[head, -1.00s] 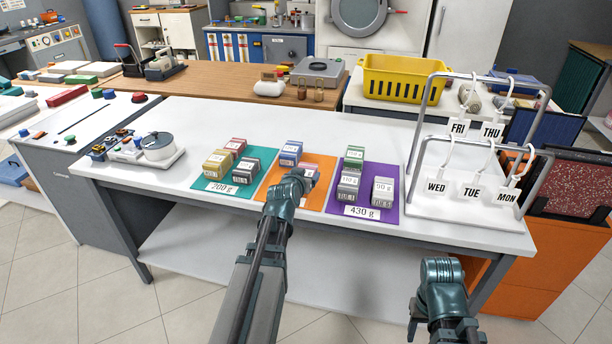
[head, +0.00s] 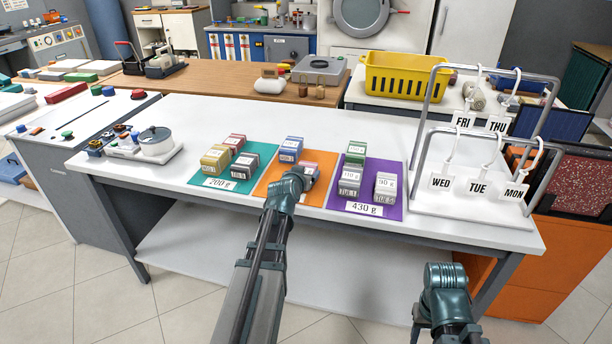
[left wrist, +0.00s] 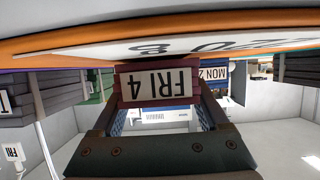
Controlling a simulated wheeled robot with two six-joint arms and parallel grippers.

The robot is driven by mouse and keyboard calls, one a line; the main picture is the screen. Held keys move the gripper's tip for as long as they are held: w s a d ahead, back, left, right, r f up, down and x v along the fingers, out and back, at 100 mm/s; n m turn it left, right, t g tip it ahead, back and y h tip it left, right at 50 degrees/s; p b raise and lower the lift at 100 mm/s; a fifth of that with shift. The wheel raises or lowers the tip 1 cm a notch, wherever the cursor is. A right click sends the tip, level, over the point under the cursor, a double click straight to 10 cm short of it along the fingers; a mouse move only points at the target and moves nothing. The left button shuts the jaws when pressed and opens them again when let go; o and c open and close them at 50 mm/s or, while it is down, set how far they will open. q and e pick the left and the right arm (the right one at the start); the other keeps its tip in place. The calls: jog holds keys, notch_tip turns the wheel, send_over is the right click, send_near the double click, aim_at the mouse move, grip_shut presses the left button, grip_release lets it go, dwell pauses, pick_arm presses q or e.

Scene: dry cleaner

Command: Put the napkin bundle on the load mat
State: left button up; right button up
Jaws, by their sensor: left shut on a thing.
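My left gripper (head: 302,180) reaches over the orange mat (head: 322,160) at the middle of the white table. It is shut on a dark red bundle (left wrist: 158,84), whose label reads FRI 4 upside down in the left wrist view. In the head view only a small part of this bundle (head: 311,171) shows past the gripper. It is close to the orange mat; I cannot tell whether it touches. A blue-labelled bundle (head: 290,149) stands behind it on the same mat. My right arm (head: 441,285) is at the lower right, off the table; its jaw state is unclear.
A teal mat (head: 247,183) marked 200 g holds several bundles to the left. A purple mat (head: 382,210) marked 430 g holds several to the right. A metal rack (head: 520,215) with day tags stands at the right. A scale-like device (head: 155,145) stands left.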

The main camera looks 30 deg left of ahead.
pick_arm(q)
jog(key=shift+f, duration=0.1)
jog(key=o, duration=1)
jog(key=shift+o, duration=1.4)
